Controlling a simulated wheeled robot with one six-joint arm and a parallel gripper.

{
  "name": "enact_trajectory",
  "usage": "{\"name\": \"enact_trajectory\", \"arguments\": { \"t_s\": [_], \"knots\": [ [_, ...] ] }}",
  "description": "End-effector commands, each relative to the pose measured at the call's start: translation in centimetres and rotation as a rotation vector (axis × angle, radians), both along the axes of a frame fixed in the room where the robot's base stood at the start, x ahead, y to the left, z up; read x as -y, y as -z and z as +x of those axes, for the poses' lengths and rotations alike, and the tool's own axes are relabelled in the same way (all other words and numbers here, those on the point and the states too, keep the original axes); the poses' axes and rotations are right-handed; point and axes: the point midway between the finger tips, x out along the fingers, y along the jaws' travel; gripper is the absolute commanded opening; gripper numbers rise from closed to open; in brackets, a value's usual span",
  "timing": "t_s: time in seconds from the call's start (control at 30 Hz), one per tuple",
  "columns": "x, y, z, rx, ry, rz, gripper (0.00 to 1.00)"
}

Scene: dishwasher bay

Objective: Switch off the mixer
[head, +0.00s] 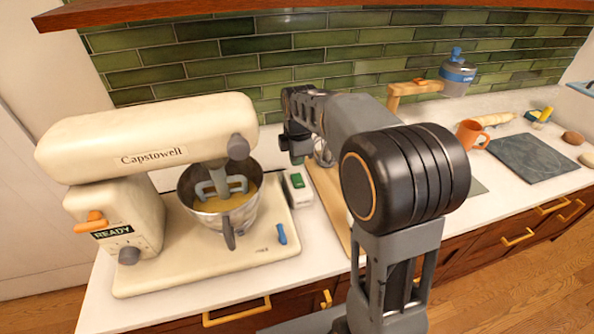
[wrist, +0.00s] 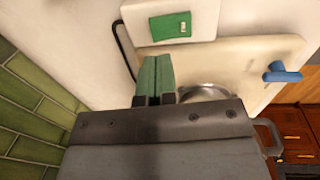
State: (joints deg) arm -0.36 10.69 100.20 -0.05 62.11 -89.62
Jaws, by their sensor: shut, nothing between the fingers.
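The cream mixer (head: 150,140) stands at the left of the counter, its head lowered over a steel bowl (head: 240,215) with yellow batter and a grey beater. Its panel reads READY, with an orange lever (head: 92,222) above and a dark knob (head: 129,256) below. A white box with a green switch (head: 297,181) lies beside the mixer's base; the switch also shows in the wrist view (wrist: 171,25). My gripper (wrist: 154,62) is shut and empty, its green fingers pointing toward the white box, apparently short of the switch. In the head view its fingertips cannot be made out.
A blue lever (head: 281,234) sits on the mixer's base. A black cord (wrist: 122,48) runs beside the white box. The green tiled wall (head: 330,45) is close behind. An orange mug (head: 472,134) and a dark slab (head: 533,158) are at the right.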

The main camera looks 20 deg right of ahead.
Motion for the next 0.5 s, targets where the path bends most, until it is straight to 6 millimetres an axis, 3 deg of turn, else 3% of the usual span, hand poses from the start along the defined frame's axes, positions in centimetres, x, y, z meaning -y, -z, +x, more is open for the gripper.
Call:
{"name": "enact_trajectory", "arguments": {
  "t_s": [0.2,0.5],
  "knots": [
    [0.0,3.3,0.4,-0.003,0.0,0.0,0.0],
    [0.0,5.5,0.7,-0.001,0.0,0.0,0.0]
  ]
}}
